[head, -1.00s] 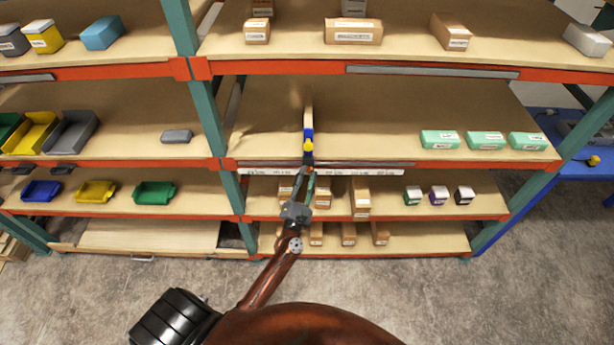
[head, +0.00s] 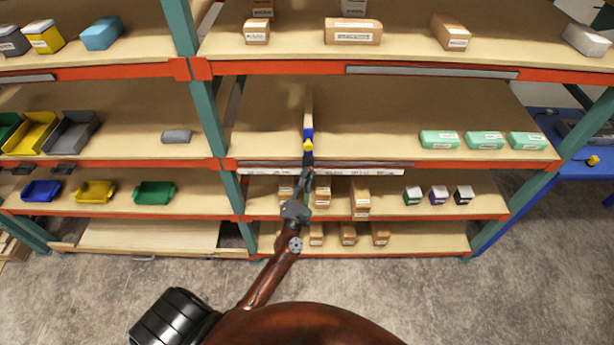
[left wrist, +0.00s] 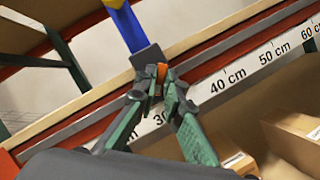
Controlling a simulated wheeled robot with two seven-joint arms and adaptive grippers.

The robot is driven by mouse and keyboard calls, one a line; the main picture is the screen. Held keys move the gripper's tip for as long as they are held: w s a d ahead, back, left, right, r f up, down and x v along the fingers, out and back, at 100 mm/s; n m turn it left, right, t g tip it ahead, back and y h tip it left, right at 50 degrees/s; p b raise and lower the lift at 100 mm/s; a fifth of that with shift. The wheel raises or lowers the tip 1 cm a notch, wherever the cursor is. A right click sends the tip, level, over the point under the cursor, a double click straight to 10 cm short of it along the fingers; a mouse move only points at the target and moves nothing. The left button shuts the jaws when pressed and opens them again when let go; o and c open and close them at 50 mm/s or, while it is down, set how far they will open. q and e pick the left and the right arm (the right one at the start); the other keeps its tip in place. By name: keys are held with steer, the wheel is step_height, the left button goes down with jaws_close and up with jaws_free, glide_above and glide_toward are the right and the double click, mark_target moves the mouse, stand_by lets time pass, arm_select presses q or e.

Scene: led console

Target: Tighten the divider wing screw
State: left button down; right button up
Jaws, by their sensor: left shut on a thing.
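The divider (head: 308,108) is a thin upright panel on the middle shelf, with a blue and yellow front part (head: 308,137). In the left wrist view its blue front (left wrist: 127,28) runs down to a dark grey clamp block (left wrist: 146,58) at the shelf edge. The wing screw (left wrist: 161,73) shows as a small orange piece below the clamp. My left gripper (left wrist: 161,84) is shut on the wing screw, a green-backed finger on each side; the fingers hide part of it. In the head view the left gripper (head: 308,174) is just under the clamp. My right gripper is in neither view.
A scale strip (left wrist: 240,76) marked in centimetres runs along the shelf front. Cardboard boxes (head: 361,197) stand on the shelf below, close to the gripper. Green-white boxes (head: 440,139) stand right of the divider.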

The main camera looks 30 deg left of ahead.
arm_select(q)
steer(key=shift+s+r+m+g+h+p, duration=0.1)
steer(key=shift+m+g+h+p, duration=0.4)
steer(key=shift+m+p, duration=1.65)
steer(key=shift+w+m+g+h+p, duration=0.1)
steer(key=shift+m+g+h+p, duration=0.35)
steer(key=shift+m+p, duration=1.7)
steer(key=shift+s+r+m+g+h+p, duration=0.1)
steer(key=shift+m+g+h+p, duration=0.65)
steer(key=shift+p, duration=2.55)
steer(key=shift+f+m+t, duration=0.1)
steer(key=shift+m+t, duration=0.15)
steer(key=shift+t, duration=0.05)
steer(key=c, duration=2.4)
jaws_free()
steer(key=o, duration=0.4)
steer(key=shift+a, duration=0.1)
